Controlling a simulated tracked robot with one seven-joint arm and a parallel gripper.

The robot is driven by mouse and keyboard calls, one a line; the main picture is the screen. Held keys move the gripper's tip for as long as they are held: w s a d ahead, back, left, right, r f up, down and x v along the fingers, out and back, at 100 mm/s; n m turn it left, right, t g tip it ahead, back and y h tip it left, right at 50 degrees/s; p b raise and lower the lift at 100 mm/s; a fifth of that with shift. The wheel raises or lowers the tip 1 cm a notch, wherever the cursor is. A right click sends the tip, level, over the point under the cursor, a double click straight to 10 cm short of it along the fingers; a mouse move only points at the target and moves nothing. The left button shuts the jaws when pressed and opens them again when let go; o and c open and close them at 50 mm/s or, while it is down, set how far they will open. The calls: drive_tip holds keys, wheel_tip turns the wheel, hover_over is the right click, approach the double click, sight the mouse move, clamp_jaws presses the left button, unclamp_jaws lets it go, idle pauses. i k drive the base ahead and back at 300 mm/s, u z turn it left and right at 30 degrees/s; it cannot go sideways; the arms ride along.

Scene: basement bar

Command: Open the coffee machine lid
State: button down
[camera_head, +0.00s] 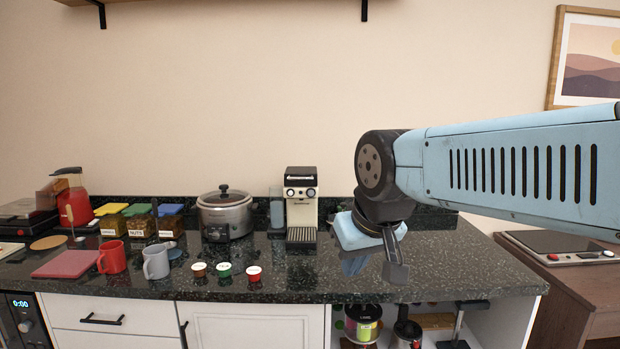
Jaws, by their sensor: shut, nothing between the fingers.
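The coffee machine (301,213) stands upright at the back of the dark speckled counter, near the middle of the view. It is cream with a black top, a front panel with knobs and a drip tray at its foot. Its lid (301,171) on top looks closed. My gripper (396,275) is shut and empty, pointing down in front of and to the right of the machine, apart from it. My blue arm comes in from the right and covers the counter's back right part.
Three small capsules (224,269), a grey mug (157,262) and a red mug (112,257) stand left of the machine towards the front. A slow cooker (225,213) is close on its left. The counter (320,275) is clear in front of the machine. A shelf (230,2) hangs above.

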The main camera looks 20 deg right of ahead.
sight(301, 173)
drive_tip(key=z, duration=0.2)
drive_tip(key=i, duration=0.5)
drive_tip(key=u, duration=0.55)
drive_tip(key=k, duration=0.65)
drive_tip(key=z, duration=0.45)
drive_tip(key=i, duration=1)
drive_tip(key=u, duration=0.05)
